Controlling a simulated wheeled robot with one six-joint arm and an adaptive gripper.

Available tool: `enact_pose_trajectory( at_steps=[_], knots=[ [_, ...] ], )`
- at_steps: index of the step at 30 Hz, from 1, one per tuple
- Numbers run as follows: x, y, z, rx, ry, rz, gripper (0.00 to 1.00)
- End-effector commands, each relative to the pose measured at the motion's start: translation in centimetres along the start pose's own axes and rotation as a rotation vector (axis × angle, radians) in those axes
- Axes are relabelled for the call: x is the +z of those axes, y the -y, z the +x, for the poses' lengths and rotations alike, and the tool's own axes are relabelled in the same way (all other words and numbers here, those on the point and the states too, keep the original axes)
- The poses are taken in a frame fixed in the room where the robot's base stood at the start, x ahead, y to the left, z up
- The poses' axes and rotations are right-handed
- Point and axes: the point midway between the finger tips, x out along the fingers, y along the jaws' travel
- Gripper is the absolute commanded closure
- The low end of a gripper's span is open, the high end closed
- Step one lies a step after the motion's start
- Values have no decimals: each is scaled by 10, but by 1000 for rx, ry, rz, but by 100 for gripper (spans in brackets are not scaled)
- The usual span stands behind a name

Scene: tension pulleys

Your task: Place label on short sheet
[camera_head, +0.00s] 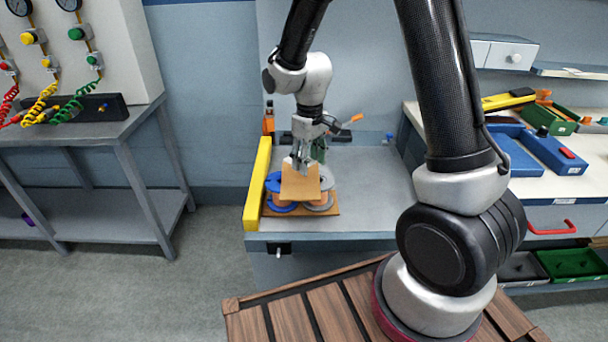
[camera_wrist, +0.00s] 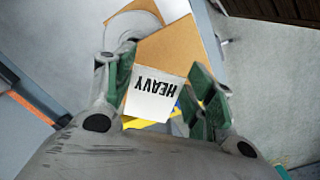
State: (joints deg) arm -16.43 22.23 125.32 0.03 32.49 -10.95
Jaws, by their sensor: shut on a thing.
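The white label (camera_wrist: 152,97) with the word HEAVY, upside down in the wrist view, lies between the green-padded fingers of my gripper (camera_wrist: 165,92). My gripper is shut on the label. An orange-brown sheet (camera_wrist: 172,55) shows right beyond the label's edge; I cannot tell if the two touch. In the head view my gripper (camera_head: 303,158) points down just above the brown sheet (camera_head: 300,184). The sheet sits tilted over the blue pulley (camera_head: 280,207) and grey pulley (camera_head: 322,207) and hides parts of them.
A tall yellow bar (camera_head: 257,185) stands at the left edge of the grey workbench (camera_head: 375,190). An orange bottle (camera_head: 268,118) is at the back. Blue trays (camera_head: 520,153) and a green bin (camera_head: 550,120) are on the right counter. The bench right of the pulleys is clear.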

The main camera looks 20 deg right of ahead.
Motion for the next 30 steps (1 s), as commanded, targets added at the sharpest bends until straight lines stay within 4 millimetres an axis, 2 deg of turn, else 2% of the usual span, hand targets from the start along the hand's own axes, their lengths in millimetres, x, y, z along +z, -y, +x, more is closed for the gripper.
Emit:
enact_pose_trajectory(
  at_steps=[3,8,14,30],
  knots=[
    [0,0,19,0,1,1,55],
    [0,0,32,0,0,1,55],
    [0,0,60,0,1,1,55],
    [0,0,71,0,0,1,54]
  ],
)
